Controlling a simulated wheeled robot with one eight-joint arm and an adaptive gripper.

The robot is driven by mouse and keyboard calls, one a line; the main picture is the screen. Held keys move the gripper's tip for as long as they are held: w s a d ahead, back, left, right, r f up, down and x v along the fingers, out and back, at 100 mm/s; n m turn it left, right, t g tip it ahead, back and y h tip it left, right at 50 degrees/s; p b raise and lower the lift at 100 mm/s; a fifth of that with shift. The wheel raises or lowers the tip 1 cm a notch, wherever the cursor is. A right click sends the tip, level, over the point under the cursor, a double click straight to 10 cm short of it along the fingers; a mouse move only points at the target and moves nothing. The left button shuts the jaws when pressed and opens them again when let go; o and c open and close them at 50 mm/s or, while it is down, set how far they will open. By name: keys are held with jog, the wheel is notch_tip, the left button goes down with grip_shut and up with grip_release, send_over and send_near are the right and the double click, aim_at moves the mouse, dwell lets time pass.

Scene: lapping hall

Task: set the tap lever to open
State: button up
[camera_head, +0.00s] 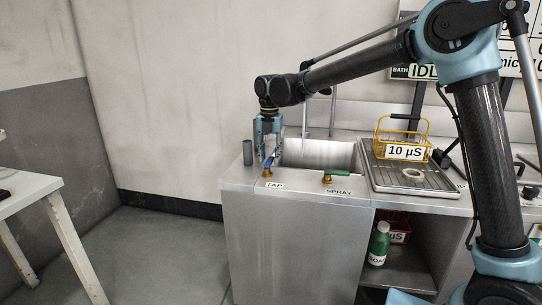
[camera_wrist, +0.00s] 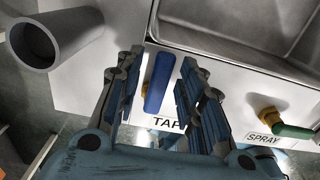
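The blue tap lever (camera_wrist: 157,85) stands on the sink's front ledge beside the TAP label (camera_wrist: 166,123). In the wrist view it lies lengthwise between my gripper's fingers. In the head view the blue lever (camera_head: 269,163) shows just below the fingertips, above a brass base. My gripper (camera_wrist: 160,72) points down over it and is open, with gaps visible between the lever and both fingers. In the head view my gripper (camera_head: 267,148) is at the left end of the sink. I cannot tell whether the fingertips reach down past the lever's top.
A grey cylinder (camera_wrist: 52,40) stands left of the tap. The green spray lever (camera_head: 337,172) is to the right on the same ledge. The sink basin (camera_head: 318,155) lies behind. A yellow basket (camera_head: 404,136) sits on the drainboard further right.

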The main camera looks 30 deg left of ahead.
aim_at(270, 158)
jog(key=shift+r, duration=0.1)
jog(key=shift+d+r, duration=0.1)
jog(key=shift+r, duration=0.2)
notch_tip(270, 158, up, 11)
dwell(0.4)
dwell(0.5)
